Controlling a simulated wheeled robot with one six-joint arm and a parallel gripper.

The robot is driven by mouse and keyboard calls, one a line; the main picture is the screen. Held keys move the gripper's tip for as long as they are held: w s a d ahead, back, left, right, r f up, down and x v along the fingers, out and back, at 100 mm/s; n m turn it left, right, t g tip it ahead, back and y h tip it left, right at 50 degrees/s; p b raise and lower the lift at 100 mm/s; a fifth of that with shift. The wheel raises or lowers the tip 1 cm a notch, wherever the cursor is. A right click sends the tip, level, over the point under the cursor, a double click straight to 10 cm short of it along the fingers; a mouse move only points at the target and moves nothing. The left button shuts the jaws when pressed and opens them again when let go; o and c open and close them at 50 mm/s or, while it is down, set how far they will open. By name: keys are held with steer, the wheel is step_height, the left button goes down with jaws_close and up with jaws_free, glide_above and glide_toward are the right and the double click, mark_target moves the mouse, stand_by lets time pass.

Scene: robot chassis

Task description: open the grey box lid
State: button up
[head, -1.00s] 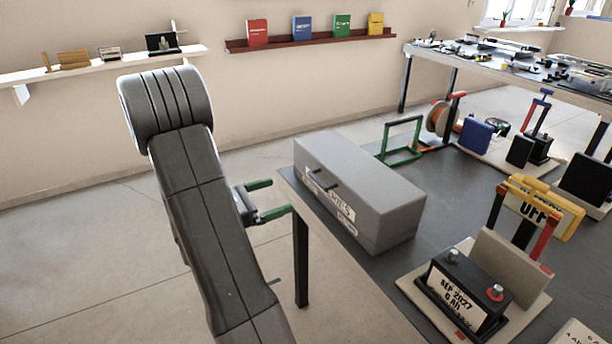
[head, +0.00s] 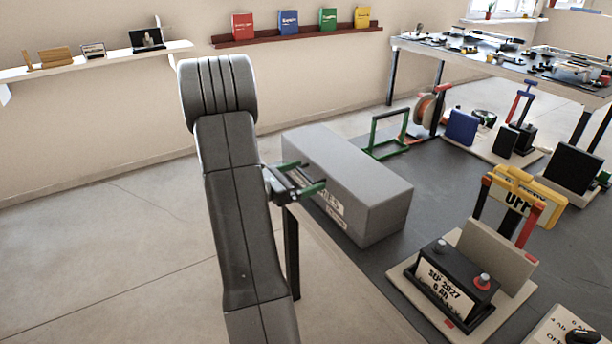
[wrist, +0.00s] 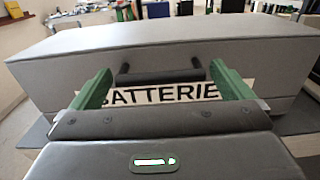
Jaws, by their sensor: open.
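The grey box (head: 352,178) sits shut near the left edge of the dark table top. It also fills the middle of the wrist view (wrist: 180,45). Its front carries a white "BATTERIES" label and a dark bar handle (wrist: 160,76). My gripper (head: 303,178) is at the box's front face, its green fingers apart. In the wrist view the fingers (wrist: 160,82) stand left and right of the handle, with gaps to both ends. Nothing is held. In the head view my gripper hides the handle and part of the label.
A green frame stand (head: 388,133) stands behind the box. A black battery (head: 452,280) on a board stands at the front right. The dark table top (head: 400,235) is bare around the box's right side. Open floor lies to the left.

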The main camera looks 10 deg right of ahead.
steer(key=shift+w+d, duration=0.15)
steer(key=shift+d, duration=0.35)
